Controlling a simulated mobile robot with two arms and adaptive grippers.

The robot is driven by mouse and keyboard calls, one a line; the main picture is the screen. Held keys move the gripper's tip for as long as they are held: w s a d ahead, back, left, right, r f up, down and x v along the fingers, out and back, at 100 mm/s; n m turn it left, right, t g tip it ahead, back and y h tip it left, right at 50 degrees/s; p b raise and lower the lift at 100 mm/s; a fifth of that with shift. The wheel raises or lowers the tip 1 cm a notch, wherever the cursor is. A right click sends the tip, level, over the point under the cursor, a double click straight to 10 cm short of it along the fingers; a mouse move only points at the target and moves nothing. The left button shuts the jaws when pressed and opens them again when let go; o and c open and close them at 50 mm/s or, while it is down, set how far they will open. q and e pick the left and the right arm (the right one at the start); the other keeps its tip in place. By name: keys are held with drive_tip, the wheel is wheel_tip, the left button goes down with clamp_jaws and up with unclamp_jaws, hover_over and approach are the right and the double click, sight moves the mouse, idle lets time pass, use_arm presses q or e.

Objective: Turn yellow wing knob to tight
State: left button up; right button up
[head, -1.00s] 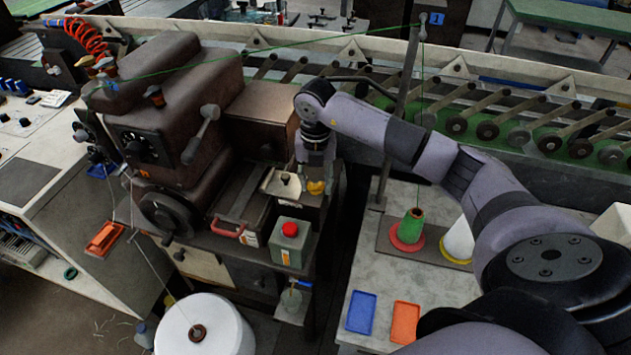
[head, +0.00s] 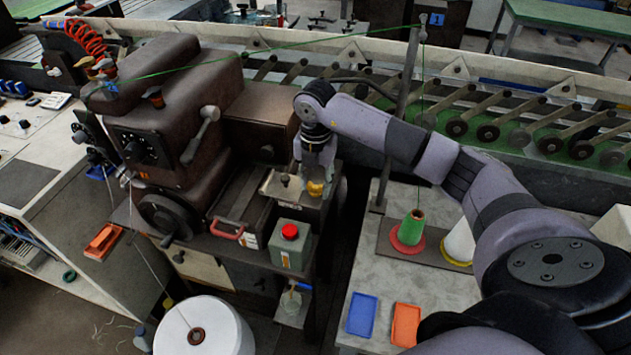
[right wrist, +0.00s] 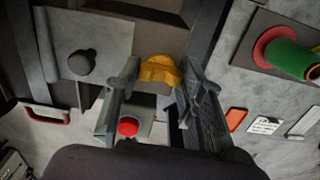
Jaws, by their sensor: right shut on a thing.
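The yellow wing knob (head: 316,188) sits at the right end of the brown machine's front ledge. It also shows in the right wrist view (right wrist: 160,70), between my fingertips. My right gripper (head: 316,178) comes down on it from above, and its fingers (right wrist: 158,75) are shut on the knob's sides. The fingers hide part of the knob in the head view. How tight the knob is cannot be seen. My left gripper is not in view.
A grey-green box with a red cap (head: 290,232) stands just in front of the knob. A dark round handle (head: 285,179) on a plate is to its left. A green thread cone (head: 411,228) and blue and orange trays (head: 362,313) lie on the right table.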

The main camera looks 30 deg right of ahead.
drive_tip(key=o, duration=1.1)
drive_tip(key=shift+o, duration=0.2)
